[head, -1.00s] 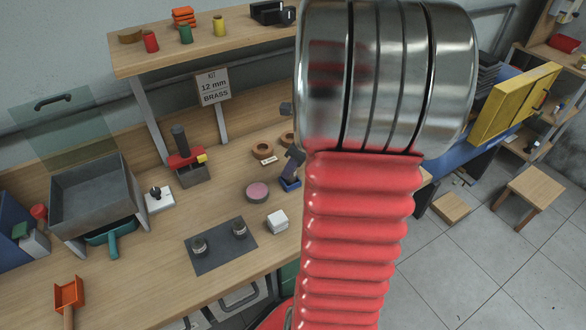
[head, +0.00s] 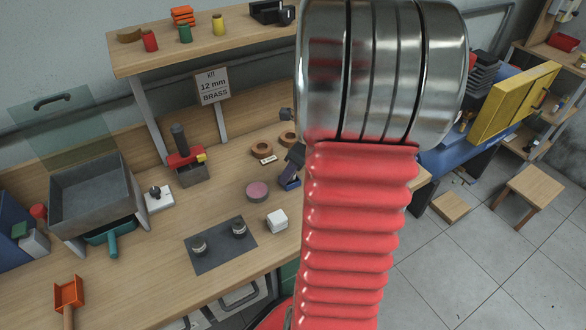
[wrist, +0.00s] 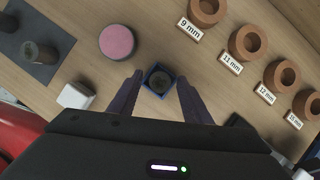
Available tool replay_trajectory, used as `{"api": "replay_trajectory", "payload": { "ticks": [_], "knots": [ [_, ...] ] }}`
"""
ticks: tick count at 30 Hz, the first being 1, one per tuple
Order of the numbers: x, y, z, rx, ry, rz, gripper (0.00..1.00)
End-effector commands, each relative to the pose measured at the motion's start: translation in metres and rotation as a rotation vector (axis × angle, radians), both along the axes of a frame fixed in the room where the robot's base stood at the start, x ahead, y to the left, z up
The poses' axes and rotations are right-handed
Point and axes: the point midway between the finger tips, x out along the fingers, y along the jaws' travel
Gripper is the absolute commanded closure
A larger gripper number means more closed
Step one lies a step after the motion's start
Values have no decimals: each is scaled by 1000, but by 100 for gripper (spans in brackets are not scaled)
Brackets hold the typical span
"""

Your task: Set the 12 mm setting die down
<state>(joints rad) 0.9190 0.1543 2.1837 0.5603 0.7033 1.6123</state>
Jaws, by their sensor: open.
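My gripper (wrist: 160,77) is open, with its two dark fingers on either side of a small blue square holder (wrist: 148,86). A dark round metal piece (wrist: 160,81) sits inside the holder; it may be the 12 mm setting die, but no marking on it is readable. The fingers look apart from it. In the head view the blue holder (head: 291,184) stands on the bench, partly hidden by my gripper and arm. A wooden ring (wrist: 279,75) stands behind the "12 mm" label (wrist: 265,94); whether anything is in its hole is unclear.
Other wooden rings stand beside it, including the 9 mm ring (wrist: 207,10) and 11 mm ring (wrist: 248,42). A pink round pad (wrist: 116,42), a white block (wrist: 76,95) and a grey mat (wrist: 62,68) with two metal cylinders are left of the holder.

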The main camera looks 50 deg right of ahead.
Motion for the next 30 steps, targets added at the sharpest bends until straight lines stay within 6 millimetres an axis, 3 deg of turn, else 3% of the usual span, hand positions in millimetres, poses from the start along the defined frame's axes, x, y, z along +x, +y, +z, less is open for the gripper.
{"api": "replay_trajectory", "payload": {
  "ticks": [8,24,30],
  "knots": [
    [-4,-2,14,-3,-3,1,56],
    [-37,-8,95,-4,-3,-1,56],
    [-44,-9,111,0,0,1,56]
  ]
}}
